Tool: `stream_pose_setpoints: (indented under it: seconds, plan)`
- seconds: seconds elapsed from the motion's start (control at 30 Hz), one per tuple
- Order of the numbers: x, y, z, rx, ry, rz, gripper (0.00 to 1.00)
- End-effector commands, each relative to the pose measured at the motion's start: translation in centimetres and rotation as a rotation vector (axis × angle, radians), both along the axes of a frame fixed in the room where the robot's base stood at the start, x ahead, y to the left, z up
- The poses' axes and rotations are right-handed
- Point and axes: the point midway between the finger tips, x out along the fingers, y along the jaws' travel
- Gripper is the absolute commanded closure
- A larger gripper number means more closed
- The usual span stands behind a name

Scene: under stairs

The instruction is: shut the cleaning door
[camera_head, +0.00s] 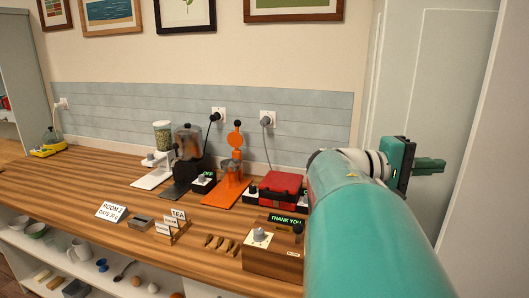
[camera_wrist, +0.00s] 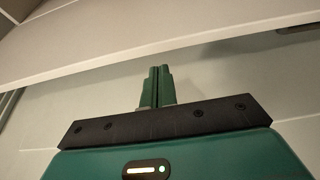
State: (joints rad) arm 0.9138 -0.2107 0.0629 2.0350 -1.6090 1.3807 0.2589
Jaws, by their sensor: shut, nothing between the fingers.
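A pale panelled door (camera_head: 425,80) stands at the right of the head view, behind my gripper. No label shows on it, so I cannot tell for sure that it is the cleaning door, or how far open it is. My gripper (camera_head: 441,164) is raised in front of the pale panels, pointing right. In the wrist view its green fingers (camera_wrist: 160,72) are together and empty, close to a pale board edge (camera_wrist: 210,45). I cannot tell whether they touch it. A dark piece (camera_wrist: 296,27), perhaps a handle, shows at the upper right there.
A wooden counter (camera_head: 70,190) runs along the wall at left with grinders, a red box (camera_head: 280,186), a wooden control box (camera_head: 272,258) and small signs. Shelves with cups lie below it. Another pale upright panel (camera_head: 505,150) stands at the far right.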

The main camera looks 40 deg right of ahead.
Motion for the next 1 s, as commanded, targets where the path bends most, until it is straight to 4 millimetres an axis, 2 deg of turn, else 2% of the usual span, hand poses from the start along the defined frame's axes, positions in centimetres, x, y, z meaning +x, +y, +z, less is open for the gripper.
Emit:
stream_pose_setpoints:
  seconds: [0.1,0.3,1.0]
  plan:
    - [-1.4,-1.7,0.0,0.001,-0.001,-0.002,1.00]
    - [-2.7,-3.6,0.0,0.002,-0.001,0.002,1.00]
    - [-2.9,-3.8,0.0,0.002,-0.001,0.013,1.00]
